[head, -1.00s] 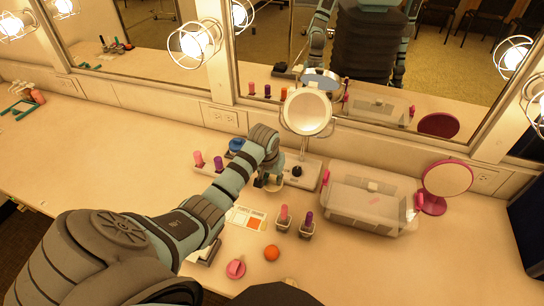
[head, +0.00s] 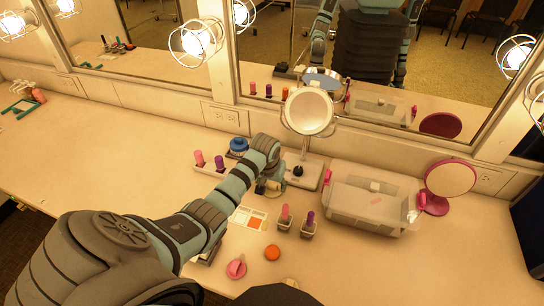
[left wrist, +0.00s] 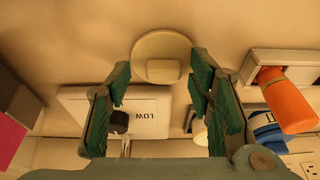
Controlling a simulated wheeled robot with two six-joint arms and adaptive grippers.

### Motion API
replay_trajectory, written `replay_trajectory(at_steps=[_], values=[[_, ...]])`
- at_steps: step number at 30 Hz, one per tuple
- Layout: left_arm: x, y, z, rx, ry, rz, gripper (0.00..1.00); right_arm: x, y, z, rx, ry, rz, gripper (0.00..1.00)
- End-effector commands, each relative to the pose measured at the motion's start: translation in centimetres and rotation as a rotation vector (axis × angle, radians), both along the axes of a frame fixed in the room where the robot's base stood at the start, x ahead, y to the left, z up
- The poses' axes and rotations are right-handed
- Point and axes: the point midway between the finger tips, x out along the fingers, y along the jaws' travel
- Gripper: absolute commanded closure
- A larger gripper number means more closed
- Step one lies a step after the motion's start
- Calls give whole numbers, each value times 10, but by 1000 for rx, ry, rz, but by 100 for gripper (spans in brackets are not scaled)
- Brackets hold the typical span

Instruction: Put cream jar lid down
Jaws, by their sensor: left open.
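The cream jar lid (left wrist: 150,47) is a round, pale disc with a squarish knob (left wrist: 164,71) in the left wrist view. It appears to lie on the counter. My left gripper (left wrist: 160,88) is open, with its green-padded fingers on either side of the knob and a gap on both sides. In the head view my left gripper (head: 268,180) is low over the counter in front of the standing mirror, mostly hidden by its own wrist. The lid shows only in part there (head: 262,190). I cannot make out the jar for certain. My right gripper is not in view.
The mirror's white base (head: 307,174), marked LOW, is close behind the gripper.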

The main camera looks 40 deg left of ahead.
Motion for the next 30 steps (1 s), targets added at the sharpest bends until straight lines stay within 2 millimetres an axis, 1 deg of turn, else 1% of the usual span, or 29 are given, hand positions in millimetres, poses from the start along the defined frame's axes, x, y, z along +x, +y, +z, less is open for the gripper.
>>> replay_trajectory(at_steps=[2, 5, 12, 16, 18, 21, 30], values=[[-1, 0, 8, 1, -2, 0, 52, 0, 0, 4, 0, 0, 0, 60], [-5, -2, 25, 0, -2, 0, 52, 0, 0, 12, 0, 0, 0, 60], [-19, -7, 83, 0, -3, -1, 52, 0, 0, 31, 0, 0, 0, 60], [-26, -9, 106, 0, -3, 0, 52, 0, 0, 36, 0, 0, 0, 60], [-28, -10, 113, 0, -2, 0, 52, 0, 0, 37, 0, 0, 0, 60], [-30, -10, 117, 0, 0, 1, 52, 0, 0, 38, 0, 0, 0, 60], [-30, -10, 117, 0, 0, 1, 52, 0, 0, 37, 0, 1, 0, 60]])
